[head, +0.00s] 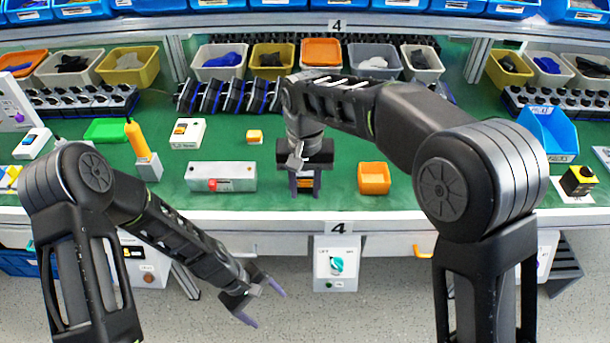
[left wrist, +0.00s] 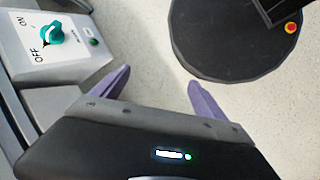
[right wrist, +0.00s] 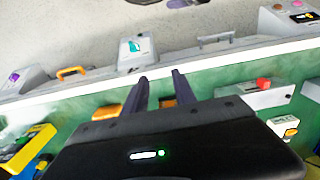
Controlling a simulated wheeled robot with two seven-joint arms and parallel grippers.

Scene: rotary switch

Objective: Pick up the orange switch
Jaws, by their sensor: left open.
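An orange piece that looks like the orange switch (head: 305,183) stands at the front of the green bench top, mostly hidden by my right gripper (head: 305,188). That gripper points down with one finger on each side of it. In the right wrist view the orange piece (right wrist: 168,104) shows between the fingers (right wrist: 159,80), which are part way apart; whether they press on it I cannot tell. My left gripper (head: 262,301) is open and empty, low in front of the bench, above the floor.
A turquoise rotary switch (head: 336,266) is on the bench front, also in the left wrist view (left wrist: 52,33). Bins line the back.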

